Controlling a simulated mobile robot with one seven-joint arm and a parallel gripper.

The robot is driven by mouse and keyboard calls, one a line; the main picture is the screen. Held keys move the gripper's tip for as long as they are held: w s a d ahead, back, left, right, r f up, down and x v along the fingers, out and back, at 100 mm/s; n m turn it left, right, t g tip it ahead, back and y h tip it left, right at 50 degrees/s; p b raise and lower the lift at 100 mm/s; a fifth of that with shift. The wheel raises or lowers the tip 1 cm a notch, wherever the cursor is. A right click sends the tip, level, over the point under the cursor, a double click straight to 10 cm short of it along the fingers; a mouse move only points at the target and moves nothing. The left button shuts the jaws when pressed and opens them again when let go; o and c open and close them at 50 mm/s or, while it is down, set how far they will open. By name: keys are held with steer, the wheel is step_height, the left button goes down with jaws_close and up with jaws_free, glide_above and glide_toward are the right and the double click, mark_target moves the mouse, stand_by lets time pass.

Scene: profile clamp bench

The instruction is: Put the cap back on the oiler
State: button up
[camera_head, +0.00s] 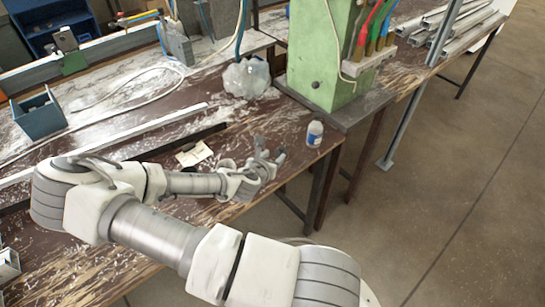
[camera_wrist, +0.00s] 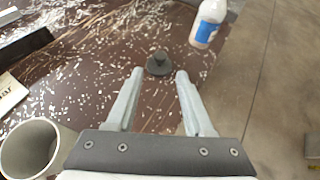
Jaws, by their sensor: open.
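A small dark round piece with a raised knob, which looks like the cap (camera_wrist: 159,66), lies on the brown bench top in the wrist view. A pale bottle with a blue label, likely the oiler (camera_wrist: 207,26), is beyond it to the right. The bottle also stands upright near the bench edge in the head view (camera_head: 314,134). My gripper (camera_head: 270,151) is open and empty, left of the bottle. In the wrist view its fingers (camera_wrist: 160,75) point at the cap, which shows between their tips. The head view does not show the cap clearly.
An open grey cylinder (camera_wrist: 30,150) shows at the wrist view's lower left; I cannot tell what it is. A paper card (camera_head: 194,154) and a dark bar (camera_head: 180,141) lie left of my gripper. A green machine (camera_head: 322,55) and a crumpled clear bag (camera_head: 246,77) are behind. Shavings litter the bench.

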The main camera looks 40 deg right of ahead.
mark_target(281, 148)
steer(key=shift+b+x, duration=1.95)
steer(key=shift+x, duration=2.85)
jaws_close()
steer(key=shift+r, duration=0.15)
steer(key=shift+r+p, duration=2.4)
steer(key=shift+r, duration=0.55)
